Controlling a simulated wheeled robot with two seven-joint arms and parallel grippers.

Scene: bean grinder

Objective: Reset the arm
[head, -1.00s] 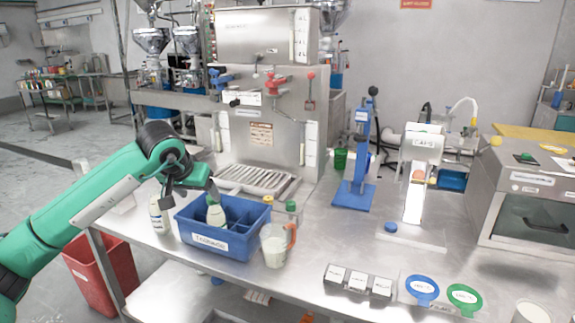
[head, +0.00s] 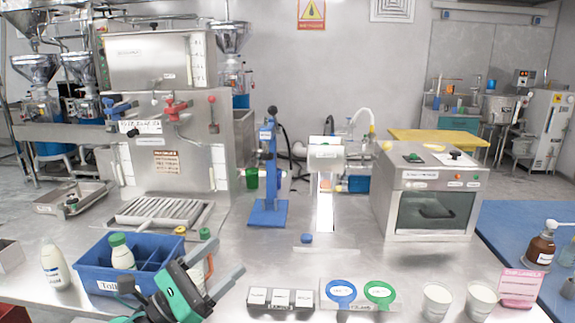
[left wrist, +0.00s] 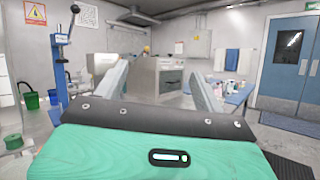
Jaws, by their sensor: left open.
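My left gripper (head: 222,257) is at the bottom of the head view, in front of the blue tote's right end. Its two fingers are spread with nothing between them. In the left wrist view the fingers (left wrist: 158,72) also stand wide apart and empty. The green arm shows only at the lower edge of the head view. My right gripper does not show in either view.
The blue tote (head: 95,276) holds a white bottle with a green cap (head: 122,256). Another white bottle (head: 55,267) stands left of it. A jug with an orange handle is partly hidden behind my gripper. Bare steel counter (head: 262,258) lies to the right.

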